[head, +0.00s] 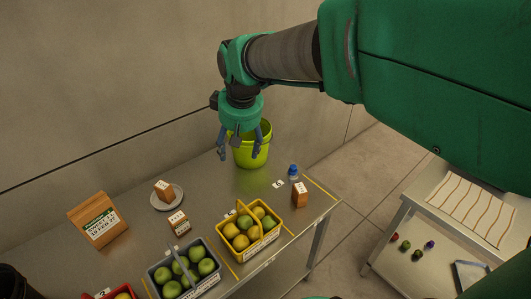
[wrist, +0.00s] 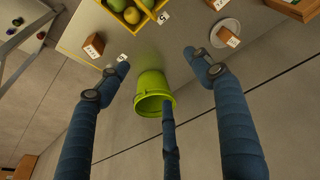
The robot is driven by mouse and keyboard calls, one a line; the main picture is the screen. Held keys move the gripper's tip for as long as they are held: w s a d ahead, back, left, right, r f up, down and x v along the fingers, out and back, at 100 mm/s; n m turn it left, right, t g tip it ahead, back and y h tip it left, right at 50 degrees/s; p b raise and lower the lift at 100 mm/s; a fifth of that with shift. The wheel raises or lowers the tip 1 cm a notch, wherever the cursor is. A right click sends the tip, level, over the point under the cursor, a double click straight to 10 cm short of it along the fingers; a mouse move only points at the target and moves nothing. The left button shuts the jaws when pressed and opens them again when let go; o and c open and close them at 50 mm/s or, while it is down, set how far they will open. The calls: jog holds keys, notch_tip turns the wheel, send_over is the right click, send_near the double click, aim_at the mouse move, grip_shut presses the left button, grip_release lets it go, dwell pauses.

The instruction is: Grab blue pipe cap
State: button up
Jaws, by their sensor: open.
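A small blue object, which looks like the blue pipe cap (head: 293,169), stands near the far right edge of the metal table (head: 205,215), behind a small brown box (head: 299,194). It is too small to make out in detail. I cannot make it out in the wrist view, where a finger may hide it. My gripper (head: 238,152) points down with its fingers spread, open and empty, in front of and above the lime-green bucket (head: 252,154), left of the blue object. In the wrist view the bucket (wrist: 152,82) shows between my fingers.
A yellow crate (head: 240,256) of fruit and a grey crate (head: 185,288) of green apples stand at the table's near side. A plate (head: 177,200) with a box and a brown bag (head: 98,222) stand left. A wall runs behind. A side table (head: 408,200) stands right.

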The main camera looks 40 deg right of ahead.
jog(key=w+d+f+g, duration=0.1)
jog(key=w+d+f, duration=0.45)
jog(key=d, duration=0.35)
jog(key=g+y+p, duration=0.1)
jog(key=g+p, duration=0.1)
send_over(293, 166)
notch_tip(293, 166, down, 20)
jog(key=shift+s+d+r, duration=0.1)
jog(key=shift+d+r, duration=0.05)
jog(key=shift+f+b, duration=0.6)
jog(key=shift+f, duration=3.7)
jog(key=shift+f, duration=0.1)
jog(key=shift+f+b, duration=0.35)
jog(key=shift+f, duration=2.1)
